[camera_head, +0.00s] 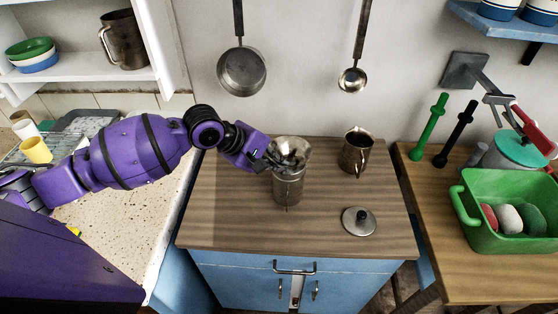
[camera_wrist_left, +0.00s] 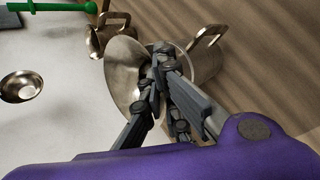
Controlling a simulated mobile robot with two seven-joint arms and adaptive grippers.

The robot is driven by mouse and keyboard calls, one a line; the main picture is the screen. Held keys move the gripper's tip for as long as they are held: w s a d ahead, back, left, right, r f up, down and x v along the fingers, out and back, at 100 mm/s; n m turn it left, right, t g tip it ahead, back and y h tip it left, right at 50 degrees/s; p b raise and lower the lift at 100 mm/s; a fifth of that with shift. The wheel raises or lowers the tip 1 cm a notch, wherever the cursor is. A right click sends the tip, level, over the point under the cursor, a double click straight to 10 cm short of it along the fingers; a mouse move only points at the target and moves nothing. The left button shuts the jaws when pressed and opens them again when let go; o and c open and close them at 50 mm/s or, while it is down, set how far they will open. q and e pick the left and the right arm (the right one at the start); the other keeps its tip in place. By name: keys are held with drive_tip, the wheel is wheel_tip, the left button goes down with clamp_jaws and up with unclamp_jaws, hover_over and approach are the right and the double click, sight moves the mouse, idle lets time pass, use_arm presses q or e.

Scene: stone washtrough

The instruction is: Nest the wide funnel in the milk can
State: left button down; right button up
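The wide funnel (camera_head: 291,147) is shiny metal and sits at the mouth of the milk can (camera_head: 288,190), on the wooden counter top. My left gripper (camera_head: 268,160) is at the funnel's left side in the head view. In the left wrist view the funnel (camera_wrist_left: 122,72) shows its broad bowl beside the can's mouth, and the can (camera_wrist_left: 207,62) has a looped handle. The gripper's fingers (camera_wrist_left: 160,68) come together at the funnel and appear shut on it. They hide where the funnel meets the can, so how deep it sits cannot be told. My right gripper is out of view.
A metal jug (camera_head: 356,152) stands right of the can at the back. A knobbed metal lid (camera_head: 359,222) lies at front right. A pan (camera_head: 241,72) and a ladle (camera_head: 352,80) hang above. A green crate (camera_head: 508,238) stands on the right table. The counter's front left is clear.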

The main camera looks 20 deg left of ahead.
use_arm(q)
drive_tip(key=c, duration=2)
unclamp_jaws()
drive_tip(key=shift+o, duration=0.7)
drive_tip(key=shift+f, duration=0.1)
drive_tip(key=o, duration=0.5)
